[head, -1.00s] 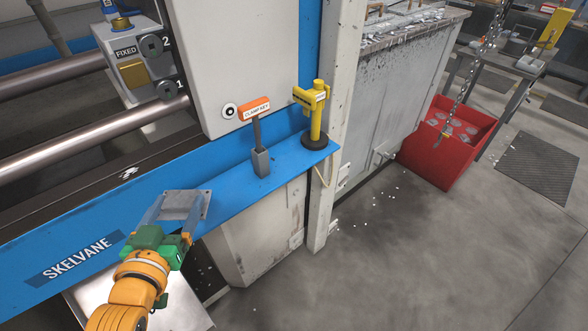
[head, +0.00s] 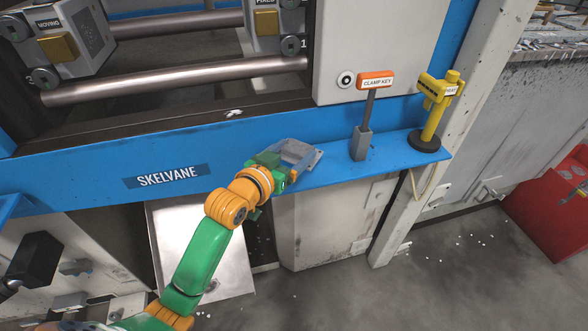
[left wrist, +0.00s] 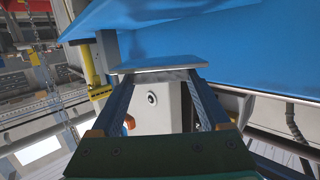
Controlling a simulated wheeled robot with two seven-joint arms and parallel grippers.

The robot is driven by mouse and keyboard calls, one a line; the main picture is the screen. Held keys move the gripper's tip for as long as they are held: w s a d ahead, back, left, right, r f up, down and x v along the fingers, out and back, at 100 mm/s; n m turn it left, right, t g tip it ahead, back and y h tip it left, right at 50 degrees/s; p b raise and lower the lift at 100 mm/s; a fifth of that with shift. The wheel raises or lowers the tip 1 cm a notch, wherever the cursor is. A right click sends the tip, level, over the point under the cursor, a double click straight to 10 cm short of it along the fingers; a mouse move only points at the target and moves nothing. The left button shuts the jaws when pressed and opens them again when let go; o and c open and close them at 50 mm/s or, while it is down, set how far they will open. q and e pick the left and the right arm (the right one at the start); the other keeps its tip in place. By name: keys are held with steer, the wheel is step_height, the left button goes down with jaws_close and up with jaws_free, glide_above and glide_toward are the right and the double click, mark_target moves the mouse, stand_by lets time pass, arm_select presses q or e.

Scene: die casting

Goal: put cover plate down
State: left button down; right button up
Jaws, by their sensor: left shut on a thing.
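The cover plate (head: 301,151) is a flat grey square plate with holes near its corners. My left gripper (head: 290,153) is shut on it, with the plate between its fingertips. In the head view the plate shows over the left end of the blue shelf (head: 335,170); I cannot tell whether it touches the shelf. In the left wrist view the plate (left wrist: 160,62) spans the two finger ends of my left gripper (left wrist: 158,80), with a blue surface close behind it. My right gripper is not in view.
The clamp key (head: 375,82) with an orange label stands in a grey holder on the shelf, right of the plate. A yellow handled tool (head: 438,100) stands on a black base farther right. The blue machine beam (head: 80,185) runs left. A red bin (head: 550,215) is at far right.

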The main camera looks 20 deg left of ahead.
mark_target(293, 163)
arm_select(q)
steer(key=f, duration=0.1)
steer(key=w+f, duration=0.1)
steer(key=f, duration=0.1)
steer(key=w+f, duration=0.1)
steer(key=f, duration=0.1)
steer(key=shift+a, duration=0.35)
steer(key=shift+s+f, duration=0.1)
steer(key=shift+f, duration=0.1)
jaws_free()
steer(key=shift+s, duration=0.1)
